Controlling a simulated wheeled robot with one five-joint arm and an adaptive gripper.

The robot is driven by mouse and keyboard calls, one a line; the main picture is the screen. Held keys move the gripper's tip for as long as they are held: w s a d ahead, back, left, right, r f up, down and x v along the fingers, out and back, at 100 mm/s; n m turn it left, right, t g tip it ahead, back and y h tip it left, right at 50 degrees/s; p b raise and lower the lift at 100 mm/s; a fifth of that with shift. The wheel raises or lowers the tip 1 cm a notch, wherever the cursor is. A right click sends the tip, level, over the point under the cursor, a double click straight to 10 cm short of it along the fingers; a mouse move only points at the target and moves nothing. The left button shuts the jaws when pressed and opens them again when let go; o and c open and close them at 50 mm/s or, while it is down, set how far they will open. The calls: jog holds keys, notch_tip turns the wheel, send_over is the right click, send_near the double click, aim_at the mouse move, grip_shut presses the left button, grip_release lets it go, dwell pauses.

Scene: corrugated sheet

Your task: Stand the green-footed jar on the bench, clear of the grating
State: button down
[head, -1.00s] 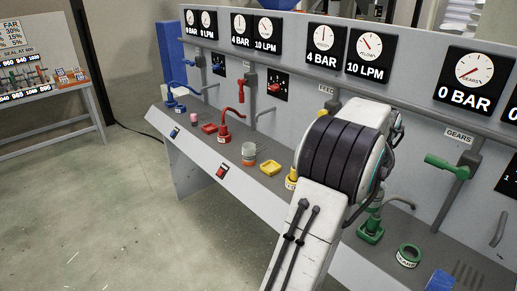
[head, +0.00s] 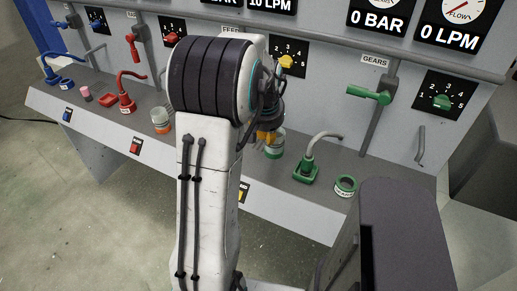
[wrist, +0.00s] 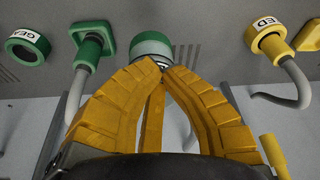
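The green-footed jar (head: 277,147), a pale see-through body with a green foot, is upright in the head view, between the green tap and the yellow fittings. In the wrist view the jar (wrist: 150,45) is at the top middle, just past the tips of my yellow fingers (wrist: 165,66). The fingers curve in and their tips overlap its near edge. I cannot tell whether they press on it or whether its foot touches the bench (head: 245,180). Grating slots (wrist: 182,52) show beside the jar.
A green tap (head: 306,170) and a green ring (head: 345,185) stand right of the jar. A yellow tap (wrist: 270,40) is on its other side. An orange-footed jar (head: 160,120) stands further left. The gauge panel rises behind the bench.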

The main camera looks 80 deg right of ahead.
aim_at(267, 154)
jog(key=shift+f, duration=3.6)
jog(key=shift+f, duration=0.15)
jog(key=c, duration=1.4)
grip_release()
jog(key=v, duration=1.2)
